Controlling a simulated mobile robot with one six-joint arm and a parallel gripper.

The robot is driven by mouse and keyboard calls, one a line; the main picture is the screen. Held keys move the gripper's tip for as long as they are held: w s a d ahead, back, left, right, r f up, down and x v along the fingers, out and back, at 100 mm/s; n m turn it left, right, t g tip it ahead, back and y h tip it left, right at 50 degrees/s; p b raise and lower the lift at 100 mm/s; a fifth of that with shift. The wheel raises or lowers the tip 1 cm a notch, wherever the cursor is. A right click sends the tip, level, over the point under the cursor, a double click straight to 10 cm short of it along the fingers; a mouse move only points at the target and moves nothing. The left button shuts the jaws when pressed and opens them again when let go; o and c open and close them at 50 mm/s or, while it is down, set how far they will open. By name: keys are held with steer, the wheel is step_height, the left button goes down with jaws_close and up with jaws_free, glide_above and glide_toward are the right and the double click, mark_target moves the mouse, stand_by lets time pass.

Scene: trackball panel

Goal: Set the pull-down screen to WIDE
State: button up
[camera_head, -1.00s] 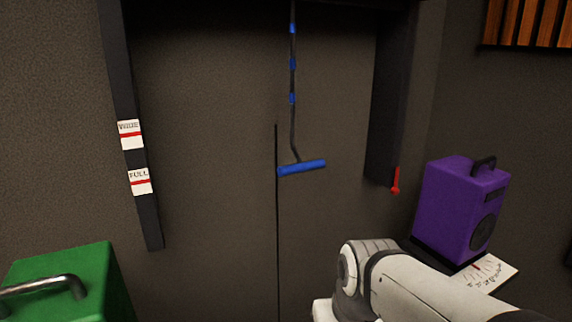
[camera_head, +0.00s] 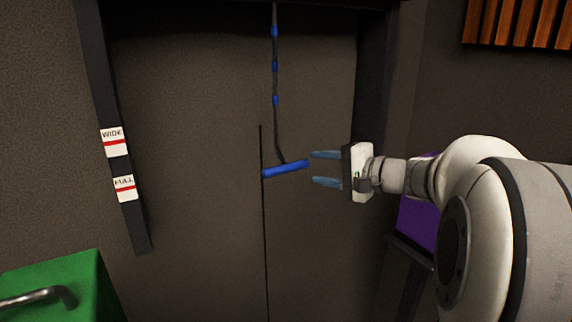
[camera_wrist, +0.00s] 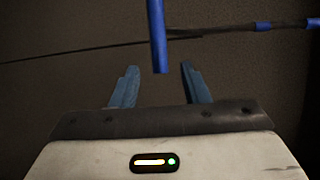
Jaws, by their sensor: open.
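The blue pull handle (camera_head: 285,169) hangs at the end of a dark cord with blue bands (camera_head: 275,66) in the middle of the head view. My gripper (camera_head: 326,169) is open just right of the handle, its two fingers one above the other and pointing left at the handle's right end. In the wrist view the handle (camera_wrist: 158,36) points down toward the gap between my open fingers (camera_wrist: 156,86), apart from both. The WIDE label (camera_head: 114,142) with a red line is on the dark left post, above the FULL label (camera_head: 124,188). The screen's lower edge cannot be made out.
A green case (camera_head: 75,285) with a metal handle stands at lower left. A purple box (camera_head: 418,222) is partly hidden behind my arm at right. Wooden slats (camera_head: 517,24) are at upper right.

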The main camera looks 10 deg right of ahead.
mark_target(302, 166)
steer(key=p+x, duration=0.1)
steer(key=x, duration=0.5)
steer(key=shift+w+a+f, duration=0.1)
steer(key=shift+w+a, duration=0.1)
steer(key=shift+a, duration=0.05)
jaws_close()
